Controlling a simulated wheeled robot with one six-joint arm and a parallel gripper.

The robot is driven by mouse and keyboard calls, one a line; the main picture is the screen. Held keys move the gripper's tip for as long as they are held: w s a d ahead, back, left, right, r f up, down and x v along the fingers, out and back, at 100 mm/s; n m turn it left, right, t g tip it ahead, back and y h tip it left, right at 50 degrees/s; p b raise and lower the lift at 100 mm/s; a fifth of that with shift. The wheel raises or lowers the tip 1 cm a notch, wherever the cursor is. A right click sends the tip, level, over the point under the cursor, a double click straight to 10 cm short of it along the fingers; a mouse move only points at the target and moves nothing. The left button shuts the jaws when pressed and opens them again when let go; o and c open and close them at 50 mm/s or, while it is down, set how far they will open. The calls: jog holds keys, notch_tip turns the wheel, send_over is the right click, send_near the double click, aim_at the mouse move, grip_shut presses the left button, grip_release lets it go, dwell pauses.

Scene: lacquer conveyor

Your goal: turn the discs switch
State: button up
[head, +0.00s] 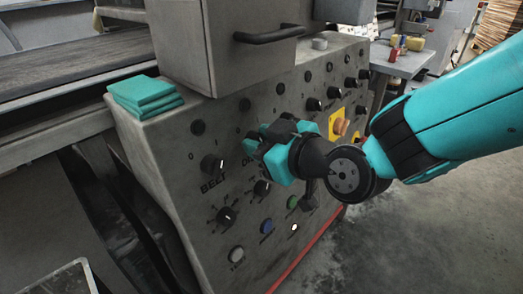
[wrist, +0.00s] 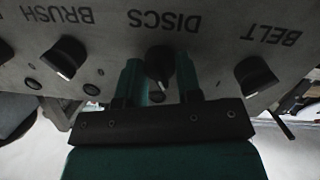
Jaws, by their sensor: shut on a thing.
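The discs switch (wrist: 159,64) is a round black knob on the grey control panel, under the upside-down word DISCS in the wrist view. My gripper (wrist: 160,70) has one teal finger on each side of the knob and is shut on it. A small light mark shows on the knob's lower part in that view. In the head view my gripper (head: 268,143) is against the panel's sloped face and hides the discs switch and most of its label.
The belt switch (head: 212,165) is left of my gripper and the brush switch (wrist: 64,57) is on its other side. Several knobs and buttons surround it. Folded teal cloths (head: 145,96) lie on the panel's top. A grey box with a black handle (head: 268,35) stands above.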

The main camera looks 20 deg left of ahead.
jog(key=shift+n, duration=0.4)
jog(key=o, duration=0.9)
jog(key=shift+o, duration=0.2)
jog(key=b+v, duration=0.7)
jog(key=v, duration=1)
jog(key=shift+s+d, duration=0.15)
jog(key=shift+s, duration=0.05)
